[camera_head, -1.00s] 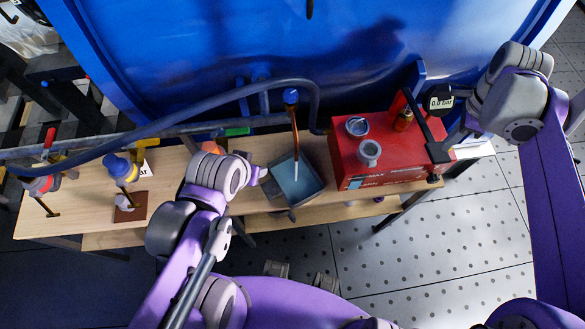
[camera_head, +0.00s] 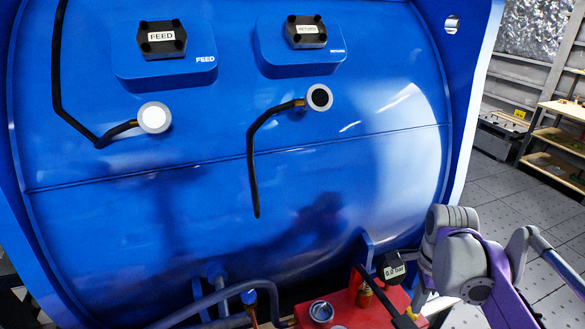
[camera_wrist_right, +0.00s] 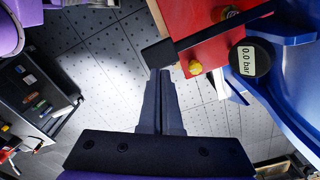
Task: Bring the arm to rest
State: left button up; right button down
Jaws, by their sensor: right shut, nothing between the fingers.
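My right arm (camera_head: 465,265) comes in at the lower right of the head view. In the right wrist view my right gripper (camera_wrist_right: 160,76) is shut and empty. Its fingertips are close to the end of a black lever (camera_wrist_right: 185,42) on the red pump box (camera_wrist_right: 200,20); I cannot tell whether they touch. The red box also shows at the bottom of the head view (camera_head: 345,312), partly cut off. My left gripper is in neither current view.
A big blue tank (camera_head: 200,200) with FEED and second labelled covers fills the head view. A gauge (camera_head: 393,267) reading 0.0 bar is close beside my right arm. Shelves (camera_head: 560,140) stand at the far right over tiled floor.

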jog(key=s+a+f+n+t, duration=0.3)
jog(key=s+n, duration=0.3)
jog(key=n, duration=0.3)
jog(key=s+a+f+n+t, duration=0.3)
jog(key=s+f+n, duration=0.3)
jog(key=n, duration=0.4)
jog(key=shift+s+a, duration=0.35)
jog(key=shift+s, duration=0.1)
